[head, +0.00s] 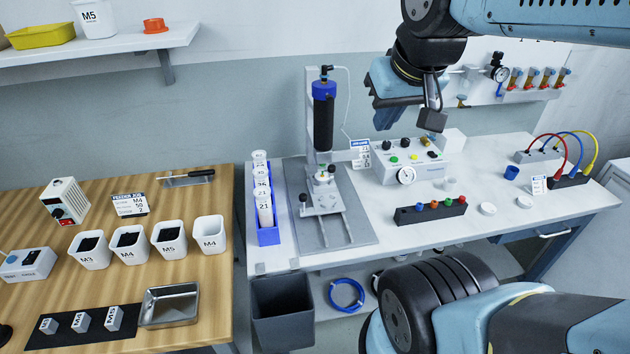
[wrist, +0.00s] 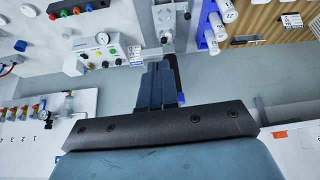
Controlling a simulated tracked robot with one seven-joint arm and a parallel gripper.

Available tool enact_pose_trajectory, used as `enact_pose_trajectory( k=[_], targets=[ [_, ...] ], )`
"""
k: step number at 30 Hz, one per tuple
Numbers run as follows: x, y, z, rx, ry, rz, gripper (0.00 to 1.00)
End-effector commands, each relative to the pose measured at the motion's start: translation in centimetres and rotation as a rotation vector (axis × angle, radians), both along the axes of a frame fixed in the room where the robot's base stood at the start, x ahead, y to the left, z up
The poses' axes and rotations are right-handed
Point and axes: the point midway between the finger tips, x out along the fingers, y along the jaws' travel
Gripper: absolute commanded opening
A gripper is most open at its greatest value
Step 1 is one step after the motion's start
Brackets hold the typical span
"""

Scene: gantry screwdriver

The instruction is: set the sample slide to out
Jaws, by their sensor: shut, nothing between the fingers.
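The sample slide (head: 321,206) is a grey carriage with small knobs on two rails, at the rear end below the screwdriver. The rails (head: 341,235) are bare toward the bench front. A small part with a green top sits on the carriage. My gripper (head: 384,122) is shut and empty, raised in the air right of the screwdriver and apart from the slide. Its fingers also show in the wrist view (wrist: 160,84). The gantry is only partly visible there.
A blue rack (head: 268,235) of labelled tubes stands left of the gantry. A control box with a gauge (head: 405,175) and a dark block with coloured knobs (head: 430,213) stand to the right. A grey bin (head: 283,310) is below the bench front. Space above the rails is clear.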

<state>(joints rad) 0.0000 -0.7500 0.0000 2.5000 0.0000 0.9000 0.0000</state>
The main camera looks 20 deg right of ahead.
Motion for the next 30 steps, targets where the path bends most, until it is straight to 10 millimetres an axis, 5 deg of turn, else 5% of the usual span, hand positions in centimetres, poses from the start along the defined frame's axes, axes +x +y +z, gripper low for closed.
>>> enact_pose_trajectory(
  k=[8, 18, 30],
  targets=[
    [0.8, 0.1, -0.2, 0.021, 0.019, -0.001, 0.19],
    [7.0, 1.4, -2.7, 0.143, 0.162, -0.055, 0.5],
    [14.2, 4.5, -8.4, 0.193, 0.344, -0.171, 0.5]
  ],
)
